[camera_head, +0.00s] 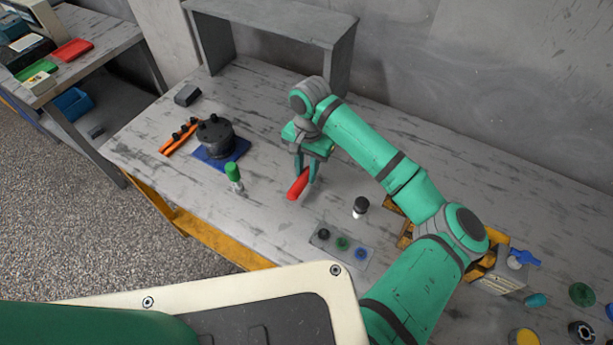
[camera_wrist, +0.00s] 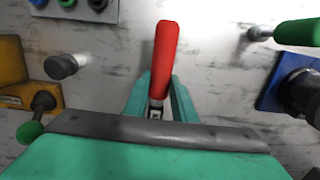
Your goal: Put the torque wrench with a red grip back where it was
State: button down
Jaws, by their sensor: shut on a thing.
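The torque wrench with a red grip (camera_head: 298,185) is between the fingers of my gripper (camera_head: 309,178), over the middle of the workbench. In the wrist view the red grip (camera_wrist: 166,58) points away from my gripper (camera_wrist: 160,100), and the fingers are shut on the wrench near the grip's lower end. The rest of the wrench is mostly hidden by my gripper. I cannot tell whether the grip touches the bench top.
A white-and-black piece (camera_head: 361,206) and a grey plate (camera_head: 322,245) with coloured round pieces lie to the right. A grey shelf (camera_head: 340,50) stands behind.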

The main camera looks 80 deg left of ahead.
jog(key=shift+a+f, duration=0.15)
jog(key=shift+f, duration=1.65)
jog(key=c, duration=1.5)
grip_release()
jog(key=shift+o, duration=0.2)
jog(key=r, duration=1.2)
jog(key=shift+w+a+r, duration=0.1)
jog(key=shift+w+a, duration=0.2)
jog(key=shift+a, duration=0.05)
jog(key=shift+w, duration=0.1)
